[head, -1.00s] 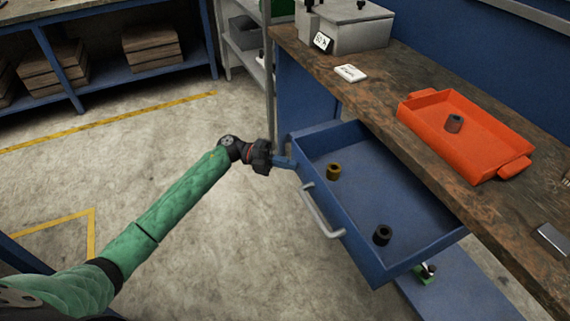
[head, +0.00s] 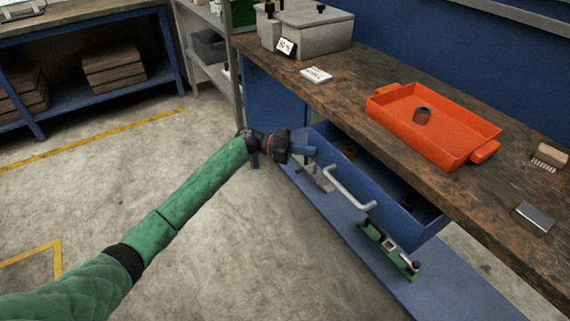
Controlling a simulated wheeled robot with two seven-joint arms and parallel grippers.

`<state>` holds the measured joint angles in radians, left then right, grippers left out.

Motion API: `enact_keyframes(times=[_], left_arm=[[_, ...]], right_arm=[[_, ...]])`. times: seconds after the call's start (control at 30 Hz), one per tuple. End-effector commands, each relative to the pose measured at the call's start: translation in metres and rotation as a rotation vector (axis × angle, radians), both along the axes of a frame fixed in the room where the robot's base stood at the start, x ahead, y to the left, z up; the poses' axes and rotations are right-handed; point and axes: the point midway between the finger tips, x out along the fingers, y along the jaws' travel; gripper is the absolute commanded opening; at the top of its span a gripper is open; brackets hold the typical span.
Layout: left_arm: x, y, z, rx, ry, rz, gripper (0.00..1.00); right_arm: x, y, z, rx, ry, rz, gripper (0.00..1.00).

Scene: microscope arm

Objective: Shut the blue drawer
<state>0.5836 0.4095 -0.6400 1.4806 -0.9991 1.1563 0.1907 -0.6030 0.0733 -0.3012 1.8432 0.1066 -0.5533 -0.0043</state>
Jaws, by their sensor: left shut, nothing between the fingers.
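The blue drawer (head: 372,207) under the workbench is partly open. My left gripper (head: 308,150) is shut and empty. Its fingertips are at the upper left end of the drawer front, left of the handle; they look to be against it. My right gripper is not in view.
An orange tray (head: 378,107) holding a dark cylinder stands on the wooden bench top (head: 345,98). A lower blue shelf (head: 365,262) carries a green-based tool (head: 388,250) and a grey metal part. The floor at left is clear.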

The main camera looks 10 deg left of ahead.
Motion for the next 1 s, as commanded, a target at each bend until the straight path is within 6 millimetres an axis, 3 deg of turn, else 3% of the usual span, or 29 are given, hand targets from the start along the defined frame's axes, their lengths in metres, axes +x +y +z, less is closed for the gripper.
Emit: enact_keyframes(times=[0.2,0.4,0.63,1.0], left_arm=[[0.032,-0.041,-0.002,-0.001,-0.001,0.000,0.00],[0.051,-0.066,-0.002,0.000,-0.001,0.000,0.00],[0.062,-0.080,-0.001,0.000,0.000,0.000,0.00],[0.065,-0.083,0.002,-0.002,-0.002,0.004,0.00]], right_arm=[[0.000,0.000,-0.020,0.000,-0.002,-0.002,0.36],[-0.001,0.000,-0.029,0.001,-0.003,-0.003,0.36],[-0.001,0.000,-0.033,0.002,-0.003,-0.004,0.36],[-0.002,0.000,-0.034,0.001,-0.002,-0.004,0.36]])
